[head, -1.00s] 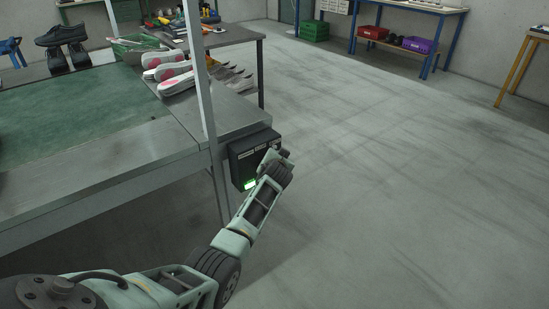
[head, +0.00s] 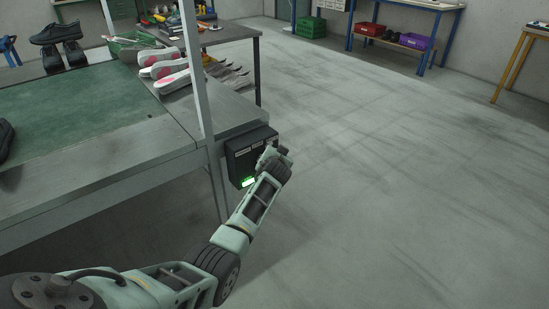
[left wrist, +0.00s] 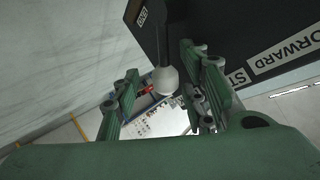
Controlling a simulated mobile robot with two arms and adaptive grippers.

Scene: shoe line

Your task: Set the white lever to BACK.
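In the left wrist view the white lever (left wrist: 165,80) shows as a pale rounded knob on a dark stem. My left gripper (left wrist: 160,70) is open, with one finger on each side of the knob; a gap shows on the left, and contact on the right is unclear. The box face carries a FORWARD label (left wrist: 290,52) and a partly hidden label beginning ST. In the head view my left gripper (head: 272,157) covers part of the box. My right gripper is out of view.
The line table has a green belt (head: 90,105) and a thin upright post (head: 193,70) near the box. Pink-marked soles (head: 170,78) lie on the table's far end. The grey floor (head: 380,180) to the right is open.

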